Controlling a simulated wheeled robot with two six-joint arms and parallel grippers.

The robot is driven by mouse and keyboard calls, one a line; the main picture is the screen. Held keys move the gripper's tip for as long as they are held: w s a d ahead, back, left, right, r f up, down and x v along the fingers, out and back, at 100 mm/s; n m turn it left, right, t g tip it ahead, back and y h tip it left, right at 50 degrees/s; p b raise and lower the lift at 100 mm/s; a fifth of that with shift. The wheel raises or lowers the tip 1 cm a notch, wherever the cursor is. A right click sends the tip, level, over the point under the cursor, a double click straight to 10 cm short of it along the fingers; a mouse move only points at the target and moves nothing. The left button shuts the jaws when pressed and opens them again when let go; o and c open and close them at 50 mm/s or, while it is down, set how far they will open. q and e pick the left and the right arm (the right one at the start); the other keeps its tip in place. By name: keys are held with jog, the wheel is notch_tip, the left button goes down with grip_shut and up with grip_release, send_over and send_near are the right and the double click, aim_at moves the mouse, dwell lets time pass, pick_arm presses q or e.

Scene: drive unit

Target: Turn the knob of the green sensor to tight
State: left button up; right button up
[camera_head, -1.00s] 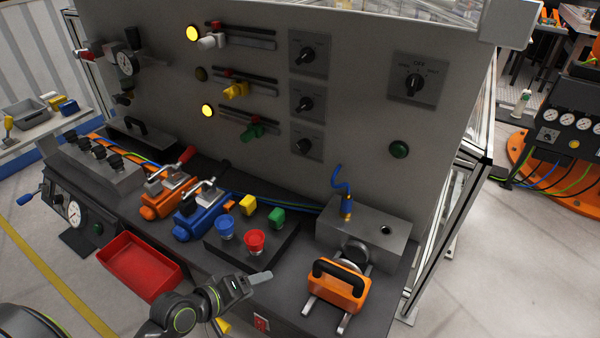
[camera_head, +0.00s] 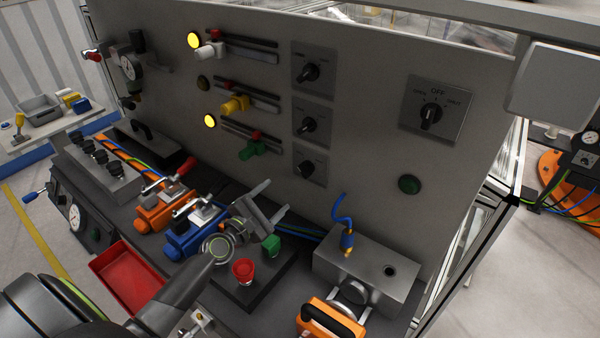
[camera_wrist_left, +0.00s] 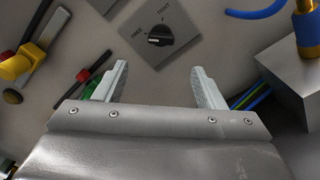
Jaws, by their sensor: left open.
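The green sensor (camera_head: 252,150) sits on the lowest slider rail of the grey panel. It is partly hidden behind a finger in the left wrist view (camera_wrist_left: 90,90). The lowest black knob (camera_head: 307,168) is on a square plate to its right. In the left wrist view the knob (camera_wrist_left: 160,36) lies beyond and between the fingertips, with FREE and TIGHT labels; its white mark seems to point toward FREE. My left gripper (camera_head: 275,198) is open and empty, below and left of the knob, apart from it. My right gripper is not in view.
Below my left gripper are a red button (camera_head: 243,270) and a green button (camera_head: 271,244). A grey block (camera_head: 368,262) with a blue hose (camera_head: 343,213) stands right of it. Orange (camera_head: 160,208) and blue (camera_head: 190,235) clamped units are to the left. The panel around the knob is clear.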

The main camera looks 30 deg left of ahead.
aim_at(301, 173)
pick_arm(q)
jog(key=w, duration=0.5)
jog(key=w+d, duration=0.1)
jog(key=w, duration=0.1)
jog(key=shift+w+f, duration=0.1)
jog(key=shift+w, duration=0.1)
jog(key=w, duration=0.2)
jog(key=w+b, duration=0.1)
jog(key=shift+w+d, duration=0.25)
jog(key=shift+w, duration=0.05)
jog(key=shift+w+d, duration=0.1)
jog(key=shift+w, duration=0.5)
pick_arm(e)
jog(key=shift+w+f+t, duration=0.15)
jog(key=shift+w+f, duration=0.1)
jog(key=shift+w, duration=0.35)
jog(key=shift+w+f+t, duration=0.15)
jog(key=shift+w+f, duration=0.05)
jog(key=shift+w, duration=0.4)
pick_arm(q)
jog(key=shift+c, duration=0.3)
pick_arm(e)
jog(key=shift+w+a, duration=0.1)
pick_arm(q)
jog(key=c, duration=0.9)
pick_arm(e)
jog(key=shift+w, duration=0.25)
